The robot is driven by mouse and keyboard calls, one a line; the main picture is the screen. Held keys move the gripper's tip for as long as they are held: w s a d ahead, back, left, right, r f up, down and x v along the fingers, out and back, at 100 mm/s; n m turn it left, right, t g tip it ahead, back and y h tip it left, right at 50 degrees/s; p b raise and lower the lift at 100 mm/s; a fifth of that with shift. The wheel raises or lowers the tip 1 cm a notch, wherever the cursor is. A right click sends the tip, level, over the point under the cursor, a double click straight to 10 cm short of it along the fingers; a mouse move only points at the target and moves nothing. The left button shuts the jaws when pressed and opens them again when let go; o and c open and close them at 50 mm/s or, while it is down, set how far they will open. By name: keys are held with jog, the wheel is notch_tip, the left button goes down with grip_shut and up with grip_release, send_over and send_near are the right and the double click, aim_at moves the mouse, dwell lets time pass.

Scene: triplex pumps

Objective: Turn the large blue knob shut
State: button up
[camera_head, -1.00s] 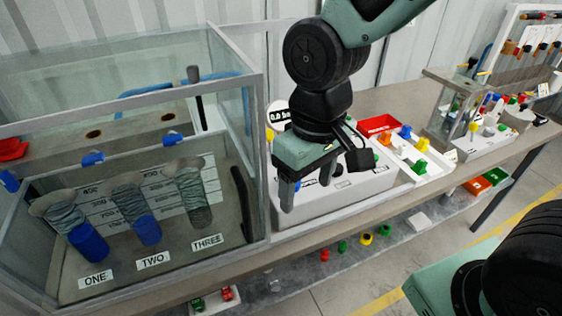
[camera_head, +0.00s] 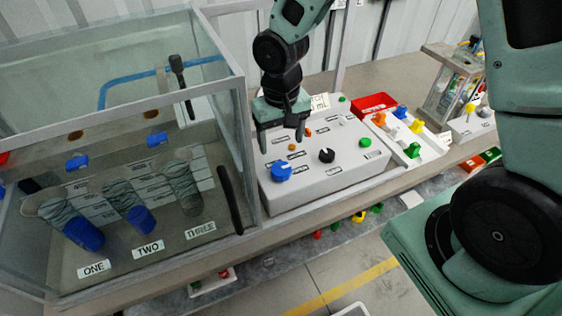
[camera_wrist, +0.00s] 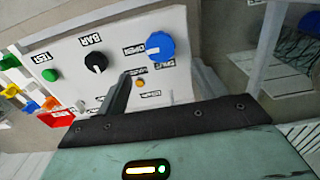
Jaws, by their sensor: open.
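The large blue knob (camera_head: 281,171) is on the front left of the white control panel (camera_head: 335,178), beside the glass tank. It also shows in the wrist view (camera_wrist: 160,46), with an OPEN label beside it. My gripper (camera_head: 283,145) is open and empty. It points down above the back left part of the panel, behind the blue knob and apart from it. In the wrist view its fingers (camera_wrist: 150,98) reach toward the panel, and the blue knob lies past the fingertips. The knob is fully visible in both views.
A black knob (camera_head: 326,155) and a green button (camera_head: 365,142) are on the same panel, right of the blue knob. The glass tank's frame (camera_head: 240,130) stands close on the left. A red tray (camera_head: 375,104) and a white tray with coloured valves (camera_head: 411,136) lie to the right.

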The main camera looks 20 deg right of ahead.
aim_at(281, 168)
notch_tip(281, 168, down, 9)
jog(key=shift+f+p, duration=0.1)
jog(key=shift+p, duration=0.4)
jog(key=c, duration=1)
